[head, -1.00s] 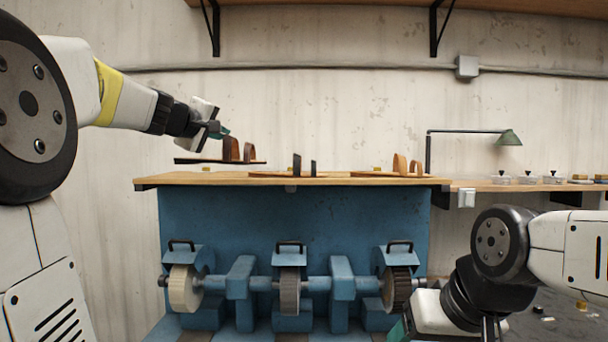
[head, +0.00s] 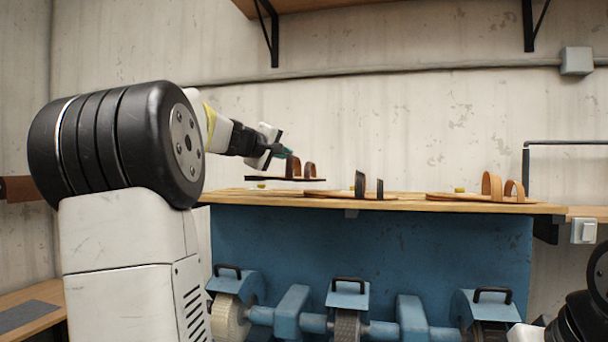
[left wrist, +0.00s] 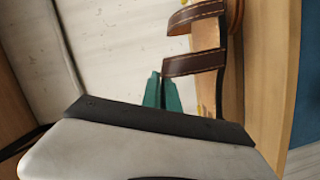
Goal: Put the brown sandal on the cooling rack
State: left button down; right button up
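The brown sandal (head: 293,170), with a flat dark sole and two dark brown straps, is in the air just above the left part of the workbench top. My left gripper (head: 284,152) is shut on it at a strap. In the left wrist view my left gripper's teal fingers (left wrist: 163,92) are close together at the brown strap (left wrist: 194,63) of the sandal. A cooling rack is not seen in any view. My right arm shows only at the lower right edge of the head view; its fingers are out of view.
On the wooden workbench top (head: 230,197) lie a sandal with black straps (head: 360,186) in the middle and one with tan straps (head: 492,187) at right. Grinding wheels (head: 348,322) stand in front below. Another low wooden surface (head: 22,312) shows at lower left.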

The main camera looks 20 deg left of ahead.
pick_arm(q)
jog(key=shift+w+a+f, duration=0.7)
jog(key=shift+w+a, duration=0.15)
jog(key=shift+a, duration=0.45)
jog(key=shift+w+a+f, duration=0.75)
jog(key=shift+w+a, duration=0.15)
jog(key=shift+a, duration=0.35)
jog(key=shift+w+a+f, duration=0.7)
jog(key=shift+w+a, duration=0.15)
jog(key=shift+a, duration=0.45)
jog(key=c, duration=1.6)
grip_release()
jog(key=shift+f, duration=0.1)
jog(key=shift+s+a, duration=0.15)
jog(key=shift+s, duration=0.2)
jog(key=v, duration=1.1)
jog(key=shift+s+r, duration=0.15)
jog(key=shift+r, duration=0.05)
